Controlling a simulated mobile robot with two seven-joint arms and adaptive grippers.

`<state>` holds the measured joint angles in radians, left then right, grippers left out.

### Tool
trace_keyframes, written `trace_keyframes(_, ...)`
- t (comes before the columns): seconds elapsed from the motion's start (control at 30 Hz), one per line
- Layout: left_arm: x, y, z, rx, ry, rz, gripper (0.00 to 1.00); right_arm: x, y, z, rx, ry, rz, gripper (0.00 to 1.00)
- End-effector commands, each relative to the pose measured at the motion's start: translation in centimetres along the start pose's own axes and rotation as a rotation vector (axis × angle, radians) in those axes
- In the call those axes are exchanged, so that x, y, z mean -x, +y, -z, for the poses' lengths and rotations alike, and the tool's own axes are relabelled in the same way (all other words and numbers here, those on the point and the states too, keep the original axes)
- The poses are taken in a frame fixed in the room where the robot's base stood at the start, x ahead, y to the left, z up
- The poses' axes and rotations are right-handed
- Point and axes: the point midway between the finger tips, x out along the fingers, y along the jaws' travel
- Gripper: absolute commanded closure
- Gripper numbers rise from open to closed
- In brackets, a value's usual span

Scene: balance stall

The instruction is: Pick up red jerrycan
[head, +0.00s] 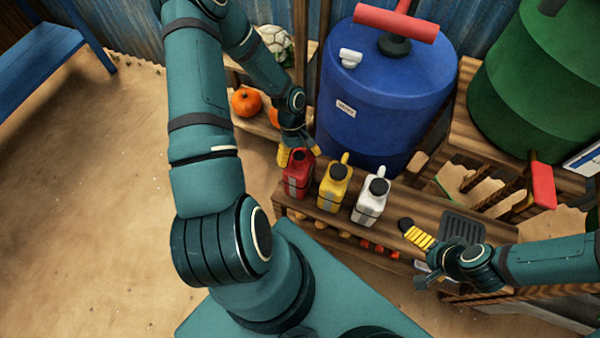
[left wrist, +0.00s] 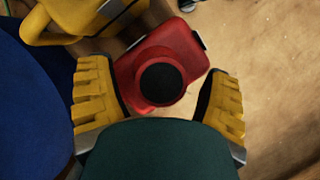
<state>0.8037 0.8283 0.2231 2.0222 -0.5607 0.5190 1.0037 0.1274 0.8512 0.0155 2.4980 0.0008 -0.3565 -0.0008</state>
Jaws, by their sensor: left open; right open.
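The red jerrycan (head: 297,178) stands upright at the left end of the wooden bench (head: 408,222), with a black cap on top. My left gripper (head: 298,155) is just behind and above it. In the left wrist view the red jerrycan (left wrist: 165,68) lies ahead, between and slightly beyond the open yellow fingers of my left gripper (left wrist: 158,100); I see no clear contact. My right gripper (head: 418,256) is open and empty at the right part of the bench, near its front edge.
A yellow jerrycan (head: 334,188) stands close right of the red one, then a white jerrycan (head: 371,200). A large blue barrel (head: 385,95) rises behind the bench. A shelf with orange pumpkins (head: 246,102) is at the back left. Sandy ground on the left is free.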

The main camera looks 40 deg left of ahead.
Motion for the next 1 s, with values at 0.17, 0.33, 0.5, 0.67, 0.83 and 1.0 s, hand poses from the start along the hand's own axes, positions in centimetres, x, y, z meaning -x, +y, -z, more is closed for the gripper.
trace_keyframes(0.17,0.1,0.0,0.0,0.000,0.000,0.000,0.49,0.0,0.0,0.0,0.000,0.000,0.000,0.00)
trace_keyframes(0.33,0.1,0.0,0.0,0.000,0.000,0.000,1.00,0.0,0.0,0.0,0.000,0.000,0.000,0.00)
trace_keyframes(0.5,0.1,0.0,0.0,0.000,0.000,0.000,1.00,0.0,0.0,0.0,0.000,0.000,0.000,0.00)
trace_keyframes(0.67,0.6,0.0,-0.2,0.000,0.000,0.000,1.00,0.2,-0.1,0.0,0.000,-0.001,0.000,0.00)
trace_keyframes(0.83,3.2,0.1,-1.2,0.000,0.004,-0.002,1.00,1.1,-0.4,-0.1,-0.001,-0.004,0.000,0.00)
trace_keyframes(1.0,6.4,0.0,-2.5,0.000,0.004,-0.002,1.00,1.9,-0.7,-0.2,-0.001,-0.009,0.001,0.00)
